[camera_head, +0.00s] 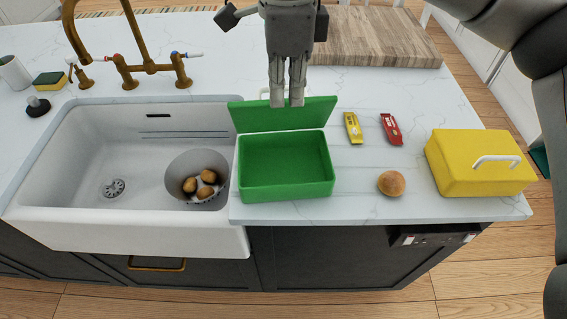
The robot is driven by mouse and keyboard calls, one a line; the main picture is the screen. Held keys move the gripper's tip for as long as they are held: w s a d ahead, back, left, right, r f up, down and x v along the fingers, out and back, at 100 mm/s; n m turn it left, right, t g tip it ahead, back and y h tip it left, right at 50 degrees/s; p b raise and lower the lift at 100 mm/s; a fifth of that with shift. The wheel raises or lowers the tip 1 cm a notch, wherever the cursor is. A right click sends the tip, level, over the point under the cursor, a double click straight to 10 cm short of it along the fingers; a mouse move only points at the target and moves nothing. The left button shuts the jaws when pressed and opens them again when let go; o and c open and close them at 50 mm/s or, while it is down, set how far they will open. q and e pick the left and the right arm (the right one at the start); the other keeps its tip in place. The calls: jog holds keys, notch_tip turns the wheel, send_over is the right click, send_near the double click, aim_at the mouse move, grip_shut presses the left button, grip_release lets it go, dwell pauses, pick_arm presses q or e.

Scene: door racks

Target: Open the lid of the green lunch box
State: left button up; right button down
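The green lunch box (286,193) sits on the white counter beside the sink. Its green lid (245,116) is open, raised at the back edge of the box and leaning away, and the inside of the box is empty. Part of a white handle (264,93) shows at the lid's top edge. My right gripper (287,103) points down over the lid's upper edge, its fingers nearly together with only a narrow gap. The fingers hide the middle of the handle, and I see nothing held between them. My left gripper is not in view.
A yellow lunch box (460,178) stands at the right. A bread roll (391,183), a yellow packet (353,128) and a red packet (391,129) lie between. The sink (90,150) with a bowl of potatoes is left. A wooden board (385,38) lies behind.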

notch_tip(320, 180, down, 6)
jog(key=b, duration=0.4)
jog(key=shift+w, duration=0.15)
dwell(0.3)
jog(key=shift+w+a+p, duration=0.15)
jog(key=shift+w+p, duration=0.55)
jog(key=shift+w, duration=0.8)
jog(key=shift+w+a+p, duration=0.15)
jog(key=shift+w+p, duration=0.5)
jog(key=shift+w, duration=0.85)
jog(key=shift+w+a+p, duration=0.2)
jog(key=shift+w+p, duration=1.3)
jog(key=shift+w, duration=0.85)
